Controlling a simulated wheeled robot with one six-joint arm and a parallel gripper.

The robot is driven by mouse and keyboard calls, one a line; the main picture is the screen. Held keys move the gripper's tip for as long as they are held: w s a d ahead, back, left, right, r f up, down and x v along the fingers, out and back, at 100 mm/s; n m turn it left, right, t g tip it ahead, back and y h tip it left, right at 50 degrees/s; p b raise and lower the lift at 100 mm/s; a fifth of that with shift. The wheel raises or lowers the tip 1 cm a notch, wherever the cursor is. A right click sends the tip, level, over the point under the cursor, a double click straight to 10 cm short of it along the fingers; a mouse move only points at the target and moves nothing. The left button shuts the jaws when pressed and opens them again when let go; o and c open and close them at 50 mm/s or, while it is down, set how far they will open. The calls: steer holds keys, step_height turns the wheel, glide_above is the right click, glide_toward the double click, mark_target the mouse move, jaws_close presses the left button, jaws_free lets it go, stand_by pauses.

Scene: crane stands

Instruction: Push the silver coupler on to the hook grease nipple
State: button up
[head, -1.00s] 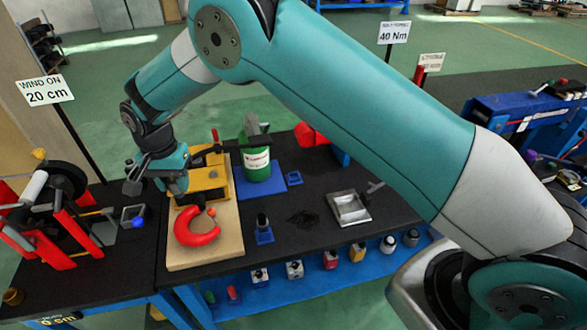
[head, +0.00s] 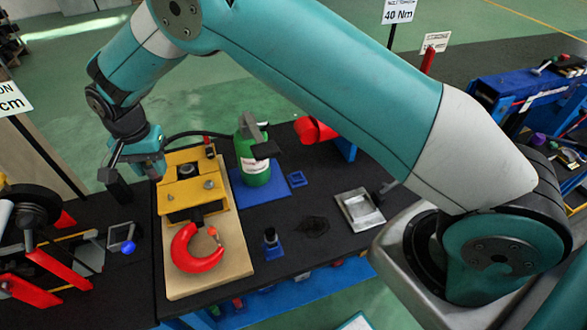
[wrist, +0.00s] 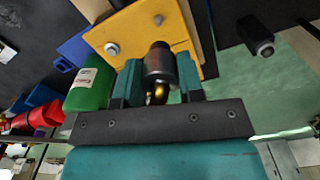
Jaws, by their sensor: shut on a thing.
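The yellow hook block (head: 192,196) lies on a pale wooden board (head: 240,262), with the red hook (head: 190,248) at its near end. My gripper (head: 157,174) is at the block's far left side; its fingers are hard to make out there. In the wrist view my gripper (wrist: 160,75) is shut on the silver coupler (wrist: 159,60), a dark metal cylinder with a brass part below it. The coupler appears in front of the yellow plate, which shows bolt-like heads. I cannot tell which is the grease nipple, or whether the coupler touches anything.
A green grease pump (head: 252,162) stands on a blue mat beside the block, with a black hose (head: 200,134) running towards my gripper. A metal tray (head: 359,209) and a small blue holder (head: 272,246) are to the right. A red-framed winch (head: 55,262) stands left.

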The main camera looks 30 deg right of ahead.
mark_target(169, 196)
steer(key=f+b, duration=0.1)
steer(key=f, duration=0.1)
steer(key=f+b, duration=0.1)
steer(key=shift+d+f, duration=0.2)
steer(key=shift+f, duration=0.15)
steer(key=shift+f+b, duration=0.45)
steer(key=shift+f, duration=0.3)
steer(key=shift+f+b, duration=0.65)
steer(key=shift+f, duration=0.35)
steer(key=o, duration=1.1)
steer(key=shift+c, duration=0.2)
steer(key=shift+r, duration=0.15)
steer(key=shift+r+p, duration=1.6)
steer(key=shift+r, duration=0.85)
